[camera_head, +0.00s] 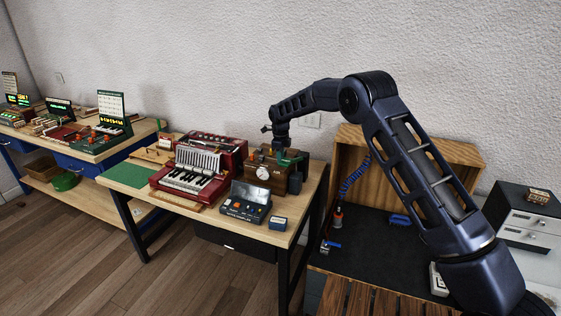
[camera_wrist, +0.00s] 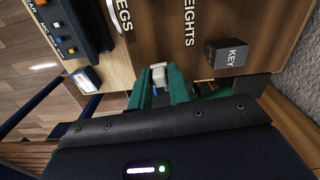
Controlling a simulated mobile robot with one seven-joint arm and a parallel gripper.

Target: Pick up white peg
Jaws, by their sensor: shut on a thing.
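The white peg (camera_wrist: 159,74) shows in the wrist view between the green fingertips of my gripper (camera_wrist: 164,90). My gripper is shut on it, and its lower part is partly hidden by the fingers. In the head view my gripper (camera_head: 290,155) is over the brown wooden box with a round dial (camera_head: 262,172), near the right end of the workbench. The peg cannot be made out in the head view.
A wooden panel with lettering and a dark KEY block (camera_wrist: 228,56) lies close to my gripper. A red accordion-like instrument (camera_head: 188,182), a dark control box (camera_head: 245,204) and a small blue box (camera_head: 278,224) share the bench (camera_head: 225,222). The wall (camera_head: 240,70) is behind.

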